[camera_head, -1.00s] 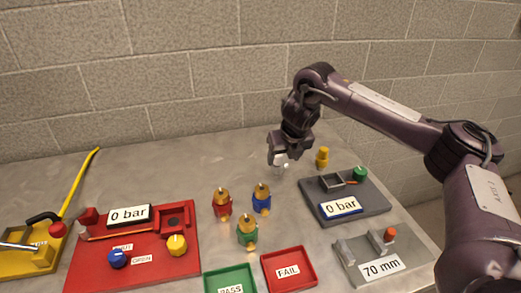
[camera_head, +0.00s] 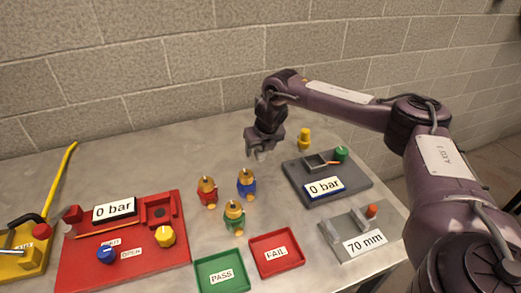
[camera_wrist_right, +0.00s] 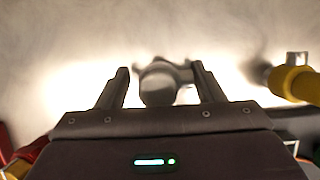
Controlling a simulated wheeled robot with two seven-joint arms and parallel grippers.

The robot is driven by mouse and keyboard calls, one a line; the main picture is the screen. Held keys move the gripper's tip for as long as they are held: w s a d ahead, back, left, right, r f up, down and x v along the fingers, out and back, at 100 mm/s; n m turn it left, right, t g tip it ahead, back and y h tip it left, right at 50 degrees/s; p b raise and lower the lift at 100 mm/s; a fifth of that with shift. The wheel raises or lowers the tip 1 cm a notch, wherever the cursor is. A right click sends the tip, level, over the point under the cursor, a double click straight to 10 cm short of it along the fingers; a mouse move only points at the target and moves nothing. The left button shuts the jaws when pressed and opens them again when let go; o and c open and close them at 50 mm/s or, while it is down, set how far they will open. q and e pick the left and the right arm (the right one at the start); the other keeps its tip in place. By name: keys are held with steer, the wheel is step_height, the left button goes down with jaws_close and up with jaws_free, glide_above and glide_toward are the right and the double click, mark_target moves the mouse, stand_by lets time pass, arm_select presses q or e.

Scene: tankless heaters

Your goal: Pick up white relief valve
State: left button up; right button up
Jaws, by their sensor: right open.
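The white relief valve (camera_wrist_right: 160,83) shows pale grey in the right wrist view, between the two fingers of my right gripper (camera_wrist_right: 164,82). In the head view only a small pale piece of the valve (camera_head: 262,156) shows under my right gripper (camera_head: 264,146), which hides the rest. The right gripper is open, its fingers apart on either side of the valve, pointing down close to the table. I cannot tell whether either finger touches it. My left gripper is not in view.
Red, blue and green valves (camera_head: 234,216) stand nearer the front; a yellow one (camera_head: 304,138) stands to the right. A grey gauge block (camera_head: 300,178), a 70 mm fixture (camera_head: 340,240), PASS (camera_head: 203,287) and FAIL (camera_head: 256,267) trays and a red rig (camera_head: 85,265) surround them.

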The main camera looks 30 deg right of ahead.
steer(key=c, duration=1.2)
steer(key=shift+r, duration=0.15)
step_height(320, 180, up, 11)
steer(key=shift+w+f+b, duration=0.1)
steer(key=shift+b, duration=0.35)
step_height(320, 180, up, 9)
steer(key=p, duration=0.4)
